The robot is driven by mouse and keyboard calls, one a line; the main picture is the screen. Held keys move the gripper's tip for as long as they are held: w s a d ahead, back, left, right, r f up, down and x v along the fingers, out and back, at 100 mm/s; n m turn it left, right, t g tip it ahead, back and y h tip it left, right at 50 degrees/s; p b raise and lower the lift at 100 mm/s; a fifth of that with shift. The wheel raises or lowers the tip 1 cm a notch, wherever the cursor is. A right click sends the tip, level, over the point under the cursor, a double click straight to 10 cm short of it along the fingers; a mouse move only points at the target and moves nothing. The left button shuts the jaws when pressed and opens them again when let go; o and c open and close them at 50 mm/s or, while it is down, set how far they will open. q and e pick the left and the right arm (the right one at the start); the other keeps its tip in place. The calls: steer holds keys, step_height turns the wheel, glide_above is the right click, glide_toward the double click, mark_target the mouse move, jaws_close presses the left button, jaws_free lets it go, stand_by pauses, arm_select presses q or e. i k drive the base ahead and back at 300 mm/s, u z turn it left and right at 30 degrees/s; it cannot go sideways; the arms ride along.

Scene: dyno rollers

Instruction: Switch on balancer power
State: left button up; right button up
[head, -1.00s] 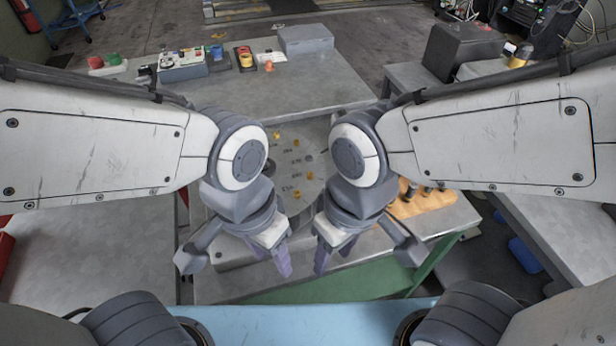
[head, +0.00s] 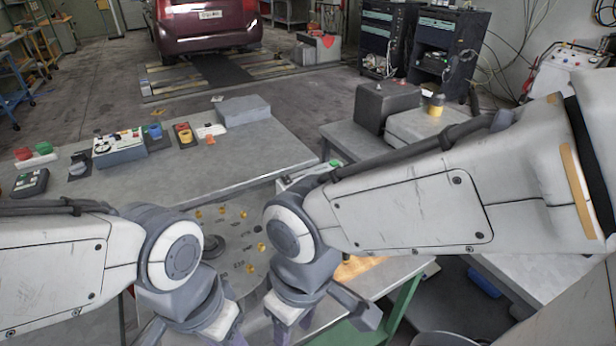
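No control in view can be clearly read as the balancer power switch. A control box with a white, dial-marked top (head: 120,147) stands on the grey table, left of a blue button box (head: 154,132) and a yellow-and-red switch box (head: 184,134). A white panel with red and dark knobs (head: 566,70) stands at the far right. My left gripper (head: 205,338) is low in the picture, its fingers partly cut off by the bottom edge. My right gripper (head: 285,330) hangs beside it, pointing down, away from these controls; its fingertip gap is unclear.
A round grey plate with yellow pieces (head: 235,225) lies between my arms. A grey block (head: 243,110) sits on the table's far side. A dark box (head: 386,105) stands on the right bench. A maroon car (head: 207,25) stands behind. Open floor (head: 290,90) lies beyond the table.

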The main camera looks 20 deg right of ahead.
mark_target(286, 179)
steer(key=z, duration=2.85)
steer(key=i, duration=0.25)
steer(key=u, duration=2.7)
steer(key=i, duration=0.5)
steer(key=u, duration=0.05)
